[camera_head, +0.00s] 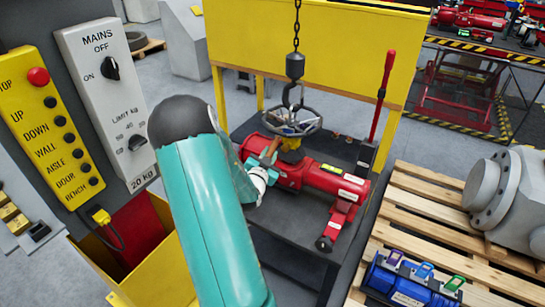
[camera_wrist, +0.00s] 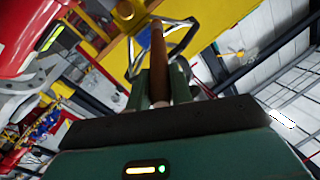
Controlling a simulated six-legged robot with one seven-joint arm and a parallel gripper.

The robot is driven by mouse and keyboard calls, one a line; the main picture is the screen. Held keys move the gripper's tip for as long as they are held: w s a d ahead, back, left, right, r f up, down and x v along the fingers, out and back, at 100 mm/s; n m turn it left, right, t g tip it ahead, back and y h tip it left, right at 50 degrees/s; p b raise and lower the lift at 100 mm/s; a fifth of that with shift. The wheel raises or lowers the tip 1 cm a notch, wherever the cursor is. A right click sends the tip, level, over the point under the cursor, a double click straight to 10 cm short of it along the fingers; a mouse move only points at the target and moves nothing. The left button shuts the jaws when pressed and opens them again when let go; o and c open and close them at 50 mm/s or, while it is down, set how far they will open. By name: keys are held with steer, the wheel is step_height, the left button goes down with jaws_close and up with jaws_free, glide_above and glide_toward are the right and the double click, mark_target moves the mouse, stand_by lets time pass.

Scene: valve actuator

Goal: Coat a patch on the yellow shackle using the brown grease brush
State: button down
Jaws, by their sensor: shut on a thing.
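The brown grease brush (camera_wrist: 157,62) is a brown handle held upright between my gripper's fingers (camera_wrist: 163,88) in the wrist view. Its tip reaches the yellow area at the top, and I cannot tell whether it touches. In the head view, my gripper (camera_head: 262,165) is partly behind my arm, at the left of the red actuator, and a bit of the brush (camera_head: 269,152) shows. The yellow shackle seems to be the yellow piece (camera_head: 291,144) on the actuator, under the grey handwheel. No grease patch can be made out.
A hook block (camera_head: 295,66) hangs on a chain just above the handwheel (camera_head: 290,121). The red actuator (camera_head: 325,180) lies on a dark bench, with a red lever (camera_head: 383,95) upright behind. A control panel (camera_head: 48,130) stands left; a wooden pallet (camera_head: 425,205) lies right.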

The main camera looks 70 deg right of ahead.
steer(key=shift+w+a, duration=0.15)
steer(key=shift+a, duration=0.85)
steer(key=shift+w+a, duration=0.2)
steer(key=shift+a, duration=0.75)
steer(key=shift+w+a, duration=0.15)
steer(key=shift+a, duration=0.85)
steer(key=a, duration=0.3)
steer(key=shift+w, duration=0.2)
steer(key=shift+s, duration=0.1)
